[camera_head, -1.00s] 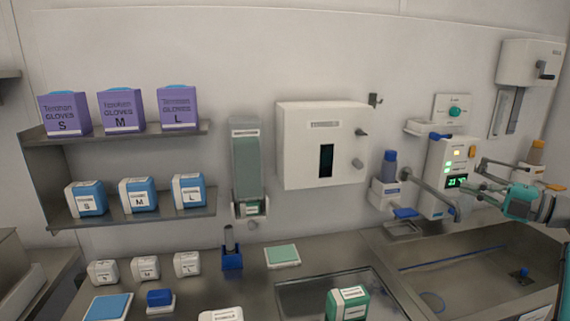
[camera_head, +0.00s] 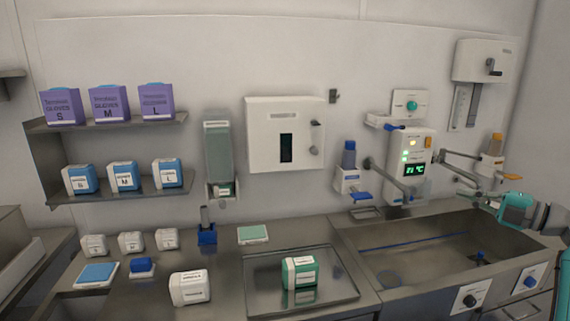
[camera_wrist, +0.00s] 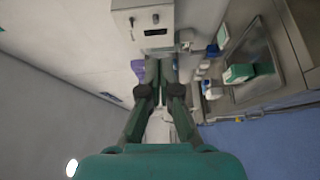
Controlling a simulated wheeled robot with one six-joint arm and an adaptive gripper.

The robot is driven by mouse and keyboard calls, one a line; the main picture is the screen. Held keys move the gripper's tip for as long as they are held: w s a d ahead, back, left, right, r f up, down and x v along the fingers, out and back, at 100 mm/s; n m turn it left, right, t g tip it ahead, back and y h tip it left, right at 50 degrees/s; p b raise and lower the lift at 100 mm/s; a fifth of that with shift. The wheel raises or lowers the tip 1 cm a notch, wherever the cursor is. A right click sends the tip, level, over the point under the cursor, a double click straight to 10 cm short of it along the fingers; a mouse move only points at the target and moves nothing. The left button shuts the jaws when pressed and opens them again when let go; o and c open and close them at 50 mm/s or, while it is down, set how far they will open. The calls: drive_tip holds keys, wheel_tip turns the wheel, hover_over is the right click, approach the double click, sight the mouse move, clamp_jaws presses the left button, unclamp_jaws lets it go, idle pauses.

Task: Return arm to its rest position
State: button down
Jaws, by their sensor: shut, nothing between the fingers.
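My gripper (camera_head: 484,201) is at the right edge of the head view, a teal body with dark fingers pointing left, in front of the wall above the sink's right part. In the wrist view my gripper (camera_wrist: 160,66) shows its teal body at the bottom and dark fingers reaching up to the middle. The fingers are shut and hold nothing. Most of my arm is outside the head view.
The sink (camera_head: 440,258) lies below my gripper. Dispenser levers (camera_head: 455,165) and a control panel (camera_head: 410,160) stand close to its left. A metal tray (camera_head: 340,285) with a green box (camera_head: 300,272) is further left. Glove shelves are at the far left.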

drive_tip(key=s+a+f+m+t+h, duration=0.1)
drive_tip(key=a+f+m+h, duration=0.4)
drive_tip(key=f, duration=0.9)
drive_tip(key=s+a+f+m+t+h, duration=0.15)
drive_tip(key=a+f+m, duration=0.35)
drive_tip(key=f, duration=0.8)
drive_tip(key=s+a+f+m+g+h, duration=0.1)
drive_tip(key=s+a+f+m+h, duration=0.1)
drive_tip(key=s+a+f+m, duration=0.45)
drive_tip(key=s+a+f+m+g+h, duration=0.1)
drive_tip(key=s+f+m+h, duration=0.15)
drive_tip(key=s+f, duration=0.75)
drive_tip(key=s+a+f+m+h, duration=0.1)
drive_tip(key=s+a+f+m, duration=0.15)
drive_tip(key=s, duration=0.85)
drive_tip(key=s+a+f+m+h, duration=0.1)
drive_tip(key=s+a+m, duration=0.15)
drive_tip(key=s, duration=0.85)
drive_tip(key=s+a+r+m+t, duration=0.1)
drive_tip(key=s+a+r+m, duration=0.1)
drive_tip(key=s+r, duration=1.1)
drive_tip(key=s, duration=0.4)
drive_tip(key=shift+s+a+r+y, duration=0.25)
drive_tip(key=shift+s+a+y, duration=0.05)
drive_tip(key=shift+a+y, duration=0.1)
